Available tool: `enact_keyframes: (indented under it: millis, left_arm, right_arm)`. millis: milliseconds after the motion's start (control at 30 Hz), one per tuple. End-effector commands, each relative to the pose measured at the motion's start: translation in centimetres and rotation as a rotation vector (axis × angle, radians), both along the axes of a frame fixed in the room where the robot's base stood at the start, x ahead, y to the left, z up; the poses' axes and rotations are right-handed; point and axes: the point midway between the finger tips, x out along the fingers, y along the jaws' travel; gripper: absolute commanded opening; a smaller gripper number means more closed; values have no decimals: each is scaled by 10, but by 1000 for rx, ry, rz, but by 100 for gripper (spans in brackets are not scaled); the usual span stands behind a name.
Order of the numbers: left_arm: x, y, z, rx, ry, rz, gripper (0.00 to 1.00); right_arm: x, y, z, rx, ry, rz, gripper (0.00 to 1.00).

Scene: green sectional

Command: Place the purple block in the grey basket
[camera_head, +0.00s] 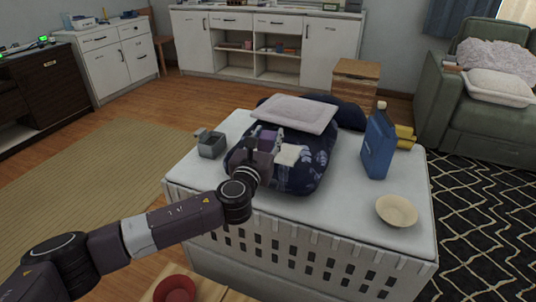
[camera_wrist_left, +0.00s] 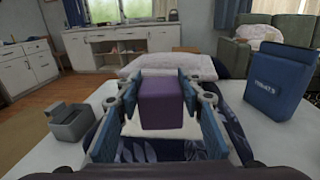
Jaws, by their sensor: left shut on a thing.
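My left gripper (camera_head: 263,150) is shut on the purple block (camera_wrist_left: 162,102), which sits between its two blue-padded fingers in the left wrist view. In the head view the purple block (camera_head: 268,138) shows partly behind the gripper, over the dark blue patterned cushion. A small grey basket (camera_head: 211,147) stands on the white table top, to the left of the gripper and apart from it. The grey basket also shows at the left in the left wrist view (camera_wrist_left: 72,124). My right gripper is not in view.
The white table (camera_head: 350,215) also bears a blue carton (camera_head: 377,146), yellow items (camera_head: 404,136) and a cream bowl (camera_head: 396,211) at the right. A pale pillow (camera_head: 295,112) lies on the blue cushion (camera_head: 308,176). Bare table top surrounds the basket.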

Motion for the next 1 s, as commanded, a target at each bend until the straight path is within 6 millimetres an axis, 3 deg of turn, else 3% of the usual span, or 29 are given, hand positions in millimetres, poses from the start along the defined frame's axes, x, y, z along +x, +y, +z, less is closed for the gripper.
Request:
enact_keyframes:
  millis: [267,433,633,1000]
  left_arm:
    - [0,-1,-20,-1,0,-1,11]
    - [0,-1,-42,0,0,-1,11]
    - [0,-1,-46,-1,-1,-1,11]
    - [0,0,-49,-1,-1,-1,11]
  right_arm:
    - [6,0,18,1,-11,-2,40]
    - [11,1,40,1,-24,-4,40]
    - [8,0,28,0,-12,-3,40]
    - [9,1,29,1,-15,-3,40]
